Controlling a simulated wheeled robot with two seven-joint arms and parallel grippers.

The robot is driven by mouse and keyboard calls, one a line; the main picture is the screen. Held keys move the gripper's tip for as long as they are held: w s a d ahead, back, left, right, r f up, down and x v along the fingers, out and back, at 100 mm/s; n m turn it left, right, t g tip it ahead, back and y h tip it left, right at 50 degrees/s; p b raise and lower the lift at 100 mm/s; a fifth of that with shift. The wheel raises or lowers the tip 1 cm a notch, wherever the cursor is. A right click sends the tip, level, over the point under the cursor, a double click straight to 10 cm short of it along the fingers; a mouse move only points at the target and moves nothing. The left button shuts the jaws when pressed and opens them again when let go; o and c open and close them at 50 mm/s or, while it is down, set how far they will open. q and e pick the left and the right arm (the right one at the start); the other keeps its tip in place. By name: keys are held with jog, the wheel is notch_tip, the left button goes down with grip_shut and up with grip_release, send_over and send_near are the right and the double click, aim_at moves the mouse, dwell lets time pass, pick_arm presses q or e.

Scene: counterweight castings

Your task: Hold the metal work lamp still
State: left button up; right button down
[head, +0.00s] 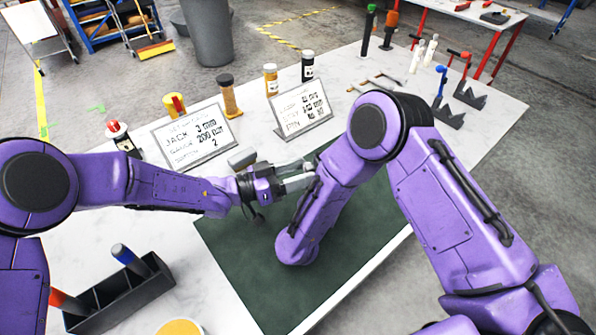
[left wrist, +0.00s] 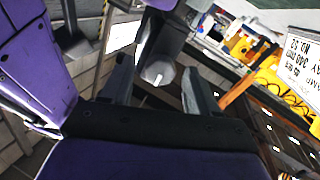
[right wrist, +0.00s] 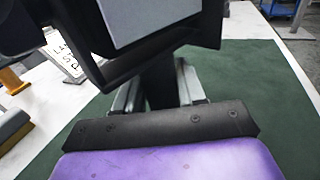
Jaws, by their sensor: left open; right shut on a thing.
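The metal work lamp shows in the right wrist view as a dark-framed head with a grey face (right wrist: 150,18) above a dark post (right wrist: 160,88). My right gripper (right wrist: 160,82) is shut on this post, over the green mat. In the head view my right arm hides this gripper and most of the lamp. My left gripper (head: 287,180) is beside the right forearm, above the mat. In the left wrist view its fingers (left wrist: 158,80) are apart, with a dark part with a pale round end (left wrist: 158,72) between or just beyond them. I cannot tell whether they touch it.
The green mat (head: 235,260) covers the table's front middle. A black caddy (head: 120,295) is at the front left. Tools and stands (head: 450,112) occupy the far right.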

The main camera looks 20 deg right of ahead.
pick_arm(q)
jog(key=c, duration=1)
jog(key=shift+c, duration=0.2)
jog(key=shift+n, duration=0.4)
jog(key=shift+w+a+r+n+g+y, duration=0.1)
jog(key=shift+n+g+y, duration=0.2)
jog(key=shift+n, duration=3.35)
jog(key=shift+w+n+g+y, duration=0.15)
jog(key=shift+n+g, duration=0.25)
jog(key=shift+n, duration=3.25)
pick_arm(e)
jog(key=shift+d, duration=0.1)
pick_arm(q)
jog(key=shift+s, duration=0.1)
